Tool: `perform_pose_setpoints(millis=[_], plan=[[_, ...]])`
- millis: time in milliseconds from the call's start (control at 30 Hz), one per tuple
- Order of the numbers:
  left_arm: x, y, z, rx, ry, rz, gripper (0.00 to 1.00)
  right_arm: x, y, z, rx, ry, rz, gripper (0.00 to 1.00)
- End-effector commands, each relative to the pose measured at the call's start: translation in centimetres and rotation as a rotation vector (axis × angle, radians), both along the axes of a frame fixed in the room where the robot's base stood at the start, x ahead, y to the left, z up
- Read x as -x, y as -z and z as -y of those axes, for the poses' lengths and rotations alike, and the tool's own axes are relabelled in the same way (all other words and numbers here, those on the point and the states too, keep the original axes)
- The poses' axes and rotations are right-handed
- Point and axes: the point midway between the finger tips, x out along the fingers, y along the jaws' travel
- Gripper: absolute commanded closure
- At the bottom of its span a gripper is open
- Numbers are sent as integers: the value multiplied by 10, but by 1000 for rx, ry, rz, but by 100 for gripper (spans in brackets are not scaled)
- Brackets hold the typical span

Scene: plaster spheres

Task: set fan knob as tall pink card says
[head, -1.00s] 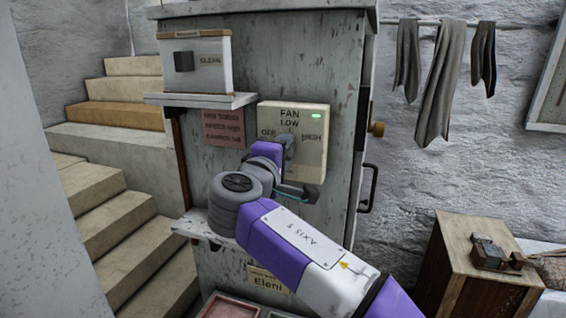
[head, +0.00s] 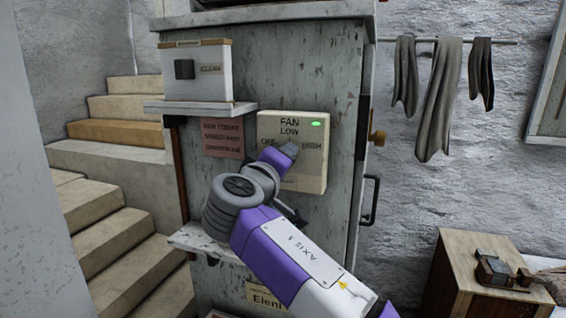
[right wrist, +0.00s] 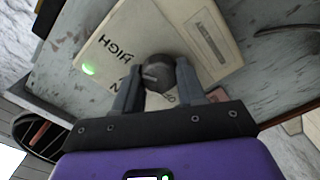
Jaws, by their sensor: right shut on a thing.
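The fan panel (head: 312,172) is a cream box on the grey cabinet, lettered FAN, OFF, LOW and HIGH, with a lit green light. Its round dark knob (right wrist: 158,72) shows in the right wrist view, with a pale mark on its face; I cannot tell which setting it points to. My right gripper (right wrist: 158,92) is shut on the knob, one finger on each side. In the head view my right gripper (head: 286,154) covers the knob. A pink card (head: 222,139) hangs left of the panel; its small print is too blurred to read surely.
A box lettered CLEAN (head: 195,82) stands on a shelf above the card. A small ledge (head: 196,236) is below, behind my arm. A brass knob (head: 377,137) and a black handle (head: 370,200) stick out at the cabinet's right. Stairs (head: 100,215) are at left.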

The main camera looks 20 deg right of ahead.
Motion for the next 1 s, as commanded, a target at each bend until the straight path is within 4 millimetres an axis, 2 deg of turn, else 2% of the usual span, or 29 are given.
perform_pose_setpoints(millis=[267,300,467,767,867,1000], plan=[[0,0,0,0,0,0,26,0,0,0,-1,-1,2,91],[0,0,0,0,0,0,26,0,0,0,-1,-1,2,59],[0,0,0,0,0,0,26,0,0,0,-1,-1,1,35],[0,0,0,0,0,0,26,2,0,-1,-1,-1,1,35],[0,1,0,0,0,0,26,9,0,-7,-1,-2,1,35],[0,4,0,0,0,0,26,29,0,-20,-1,-4,1,35]])
